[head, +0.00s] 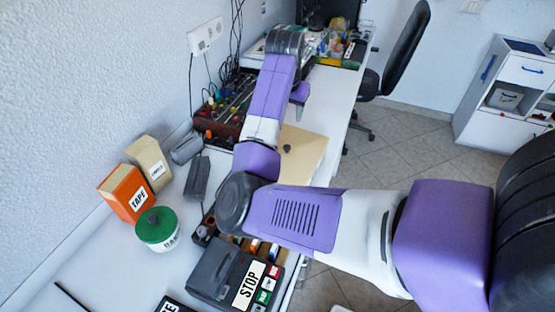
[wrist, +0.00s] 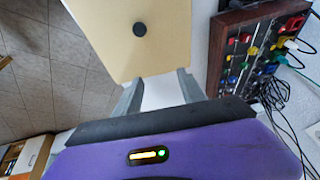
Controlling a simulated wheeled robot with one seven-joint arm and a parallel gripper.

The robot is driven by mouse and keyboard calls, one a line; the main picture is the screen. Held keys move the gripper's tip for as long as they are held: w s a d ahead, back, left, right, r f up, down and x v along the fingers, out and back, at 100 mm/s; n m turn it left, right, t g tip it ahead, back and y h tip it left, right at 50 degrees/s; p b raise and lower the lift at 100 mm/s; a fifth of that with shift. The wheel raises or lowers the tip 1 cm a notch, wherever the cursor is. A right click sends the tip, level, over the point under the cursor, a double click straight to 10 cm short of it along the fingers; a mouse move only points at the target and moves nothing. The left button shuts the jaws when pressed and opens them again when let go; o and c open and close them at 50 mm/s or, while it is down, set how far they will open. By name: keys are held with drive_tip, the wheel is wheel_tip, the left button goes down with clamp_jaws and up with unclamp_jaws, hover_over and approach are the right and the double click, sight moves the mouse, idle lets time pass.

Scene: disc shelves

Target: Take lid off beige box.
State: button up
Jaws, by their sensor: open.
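The beige box (head: 305,155) stands on the white bench in the head view, partly hidden behind my arm. Its flat beige lid with a small dark round knob (head: 287,149) is on top. In the wrist view the lid (wrist: 165,50) fills the upper middle, with the black knob (wrist: 139,29) near its centre. My gripper (wrist: 157,82) is open, its two grey fingers spread at the near edge of the lid. Nothing is between them except white bench surface. The knob lies beyond the fingertips. The height of the fingers over the lid cannot be told.
A brown rack with coloured knobs and cables (wrist: 262,45) stands close right of the box in the wrist view. An orange tape box (head: 127,193), a green-lidded tub (head: 158,229) and a dark STOP device (head: 235,275) sit on the bench. The tiled floor (wrist: 45,60) lies beyond its edge.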

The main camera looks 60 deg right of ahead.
sight(287, 146)
drive_tip(key=a+f+y, duration=0.1)
drive_tip(key=s+a+f, duration=0.1)
drive_tip(key=a+f, duration=0.1)
drive_tip(key=a+f+g+y, duration=0.1)
drive_tip(key=a, duration=0.1)
drive_tip(key=shift+s+a+f+y, duration=0.15)
drive_tip(key=shift+s+f+y, duration=0.15)
drive_tip(key=shift+s+f, duration=0.1)
drive_tip(key=shift+w+d+f, duration=0.1)
drive_tip(key=shift+d+f, duration=0.15)
drive_tip(key=shift+f, duration=0.6)
drive_tip(key=shift+w+d+f, duration=0.1)
drive_tip(key=shift+d+f, duration=0.2)
drive_tip(key=shift+f, duration=0.6)
drive_tip(key=shift+w+d+f, duration=0.1)
drive_tip(key=shift+d+f, duration=0.15)
drive_tip(key=shift+f, duration=0.6)
drive_tip(key=shift+c, duration=0.2)
clamp_jaws()
